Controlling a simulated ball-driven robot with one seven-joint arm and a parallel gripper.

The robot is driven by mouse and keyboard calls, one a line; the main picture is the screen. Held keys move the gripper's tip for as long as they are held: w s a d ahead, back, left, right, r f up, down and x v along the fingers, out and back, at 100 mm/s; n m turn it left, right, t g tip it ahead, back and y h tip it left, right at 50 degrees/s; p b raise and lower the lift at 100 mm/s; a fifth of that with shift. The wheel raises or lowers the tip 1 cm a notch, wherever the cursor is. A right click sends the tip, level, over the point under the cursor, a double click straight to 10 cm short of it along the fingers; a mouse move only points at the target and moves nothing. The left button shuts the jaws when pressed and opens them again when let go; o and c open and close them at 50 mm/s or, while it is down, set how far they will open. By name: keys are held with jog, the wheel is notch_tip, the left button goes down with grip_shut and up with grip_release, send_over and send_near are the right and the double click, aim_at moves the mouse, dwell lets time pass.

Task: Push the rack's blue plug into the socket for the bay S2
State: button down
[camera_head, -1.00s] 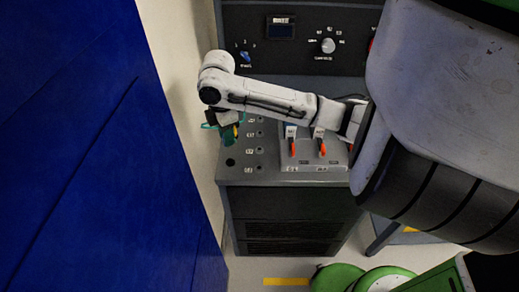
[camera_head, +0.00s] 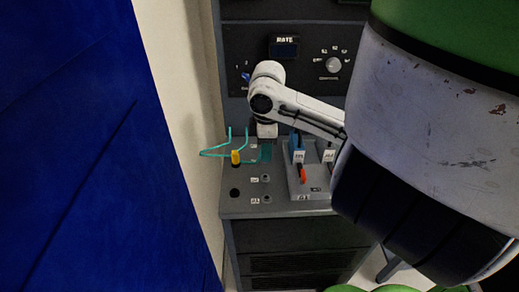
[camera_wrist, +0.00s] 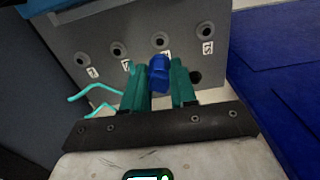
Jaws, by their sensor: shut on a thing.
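The blue plug (camera_wrist: 159,72) is between the teal fingers of my gripper (camera_wrist: 161,86) in the wrist view. My gripper is shut on it. Beyond it, a row of sockets runs across the grey panel; one socket (camera_wrist: 160,40) shows just above the plug. Their small labels are too blurred to read, so I cannot tell which is S2. In the head view my gripper (camera_head: 265,152) is over the upper part of the socket column and hides the plug and upper sockets. Two lower sockets show, one of them here (camera_head: 265,179). I cannot tell whether the plug touches the panel.
A yellow plug (camera_head: 236,158) stands left of my gripper beside a thin teal wire frame (camera_head: 212,153). A raised switch plate with a blue lever (camera_head: 297,142) and an orange lever (camera_head: 302,175) is close on the right. A blue wall (camera_head: 80,150) fills the left.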

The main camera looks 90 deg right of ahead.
jog(key=shift+f+b, duration=2.6)
jog(key=shift+f, duration=0.6)
jog(key=shift+f+b, duration=0.45)
jog(key=shift+f, duration=0.1)
jog(key=c, duration=0.8)
grip_release()
jog(key=shift+r, duration=0.15)
notch_tip(320, 180, up, 11)
jog(key=shift+f+p, duration=0.2)
jog(key=shift+p, duration=0.35)
